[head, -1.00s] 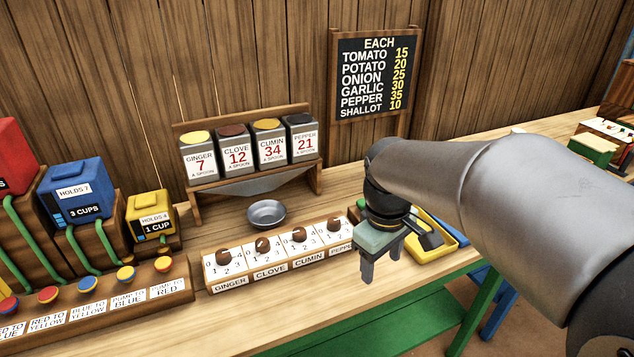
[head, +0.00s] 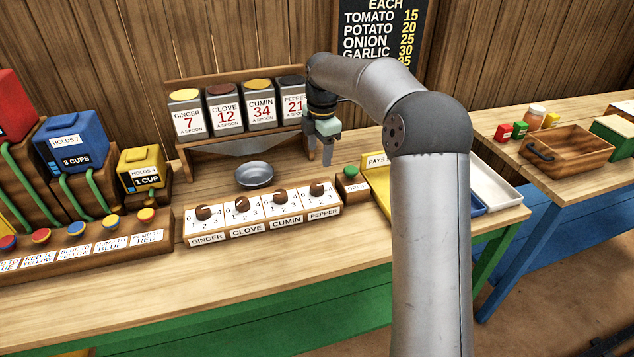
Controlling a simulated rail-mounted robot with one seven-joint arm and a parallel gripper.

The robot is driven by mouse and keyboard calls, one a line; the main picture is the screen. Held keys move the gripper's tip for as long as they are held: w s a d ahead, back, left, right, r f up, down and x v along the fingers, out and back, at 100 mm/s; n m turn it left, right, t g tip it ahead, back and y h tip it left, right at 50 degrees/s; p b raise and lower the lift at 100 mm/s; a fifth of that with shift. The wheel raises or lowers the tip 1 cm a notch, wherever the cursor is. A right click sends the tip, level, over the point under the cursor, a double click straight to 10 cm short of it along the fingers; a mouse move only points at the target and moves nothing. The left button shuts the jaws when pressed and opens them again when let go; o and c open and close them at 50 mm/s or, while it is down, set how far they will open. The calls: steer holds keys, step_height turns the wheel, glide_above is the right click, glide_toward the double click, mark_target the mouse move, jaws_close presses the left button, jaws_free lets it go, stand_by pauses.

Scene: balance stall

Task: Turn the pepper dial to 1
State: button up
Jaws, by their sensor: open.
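The pepper dial (head: 317,188) is a round brown knob on a white numbered plate, the rightmost in a row of dials. Its PEPPER label (head: 323,213) is below it. Its pointer is too small to read. My gripper (head: 327,158) points down above and slightly behind the pepper dial, apart from it. Its jaws are open and hold nothing visible. The pepper tin (head: 293,97) on the rack is partly hidden by my arm.
The cumin dial (head: 280,197) sits just left of the pepper dial. A small box with a green button (head: 351,172) stands to its right. A grey metal bowl (head: 255,174) lies behind the dials. The counter in front (head: 250,270) is clear.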

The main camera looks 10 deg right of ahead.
mark_target(317, 185)
steer(key=f, duration=0.8)
steer(key=f+p, duration=0.1)
steer(key=f, duration=0.2)
steer(key=shift+w+a+f, duration=0.15)
steer(key=shift+w+f, duration=0.25)
steer(key=shift+c, duration=0.4)
steer(key=c, duration=0.9)
